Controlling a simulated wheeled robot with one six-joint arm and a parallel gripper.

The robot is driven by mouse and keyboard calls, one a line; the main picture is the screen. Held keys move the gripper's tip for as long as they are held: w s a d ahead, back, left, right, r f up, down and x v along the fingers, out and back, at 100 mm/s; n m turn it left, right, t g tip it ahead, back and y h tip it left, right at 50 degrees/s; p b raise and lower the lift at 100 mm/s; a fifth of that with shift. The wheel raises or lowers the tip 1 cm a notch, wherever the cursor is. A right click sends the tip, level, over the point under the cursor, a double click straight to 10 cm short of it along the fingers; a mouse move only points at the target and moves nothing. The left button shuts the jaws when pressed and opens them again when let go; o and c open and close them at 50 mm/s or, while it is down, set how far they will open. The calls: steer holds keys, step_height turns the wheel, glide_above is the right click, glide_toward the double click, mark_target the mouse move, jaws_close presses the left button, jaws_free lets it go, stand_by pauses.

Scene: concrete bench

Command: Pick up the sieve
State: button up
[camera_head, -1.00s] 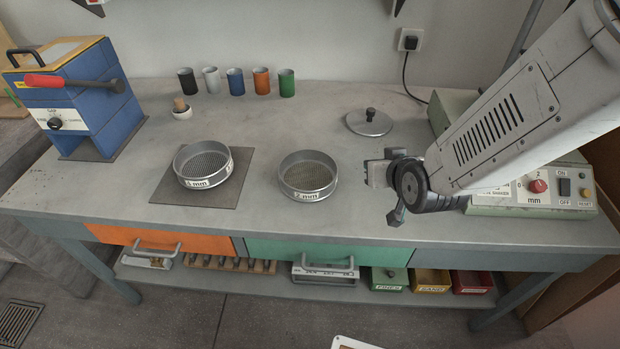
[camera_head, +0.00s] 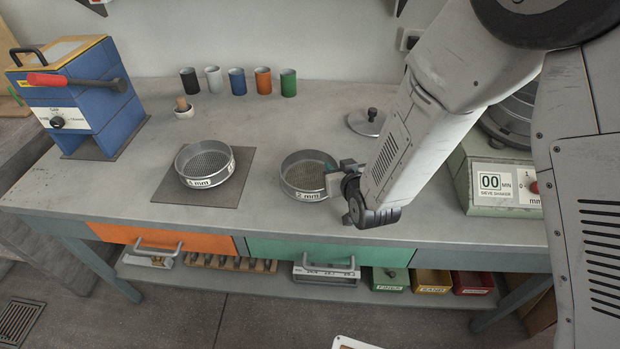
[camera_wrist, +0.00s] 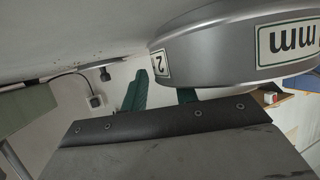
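A round metal sieve labelled 2 mm (camera_head: 300,184) sits on the bench right of centre. A second, similar sieve (camera_head: 207,168) sits on a dark mat (camera_head: 232,190) to its left. My gripper (camera_head: 332,174) is at the right side of the 2 mm sieve, and the arm comes in from the upper right. In the wrist view the sieve's wall (camera_wrist: 215,58) fills the upper right, close by. The green fingertips (camera_wrist: 160,95) show apart there, with the sieve covering part of the right one. Contact with the rim cannot be told.
A metal lid (camera_head: 360,124) lies behind my gripper. A sieve shaker (camera_head: 482,190) stands at the right, partly hidden by my arm. Several coloured cups (camera_head: 237,82) line the back wall. A blue machine with a red-handled lever (camera_head: 75,105) stands at the left. The bench front is clear.

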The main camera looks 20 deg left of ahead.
steer(key=shift+w+a, duration=0.1)
steer(key=shift+w, duration=0.05)
jaws_close()
stand_by(0.4)
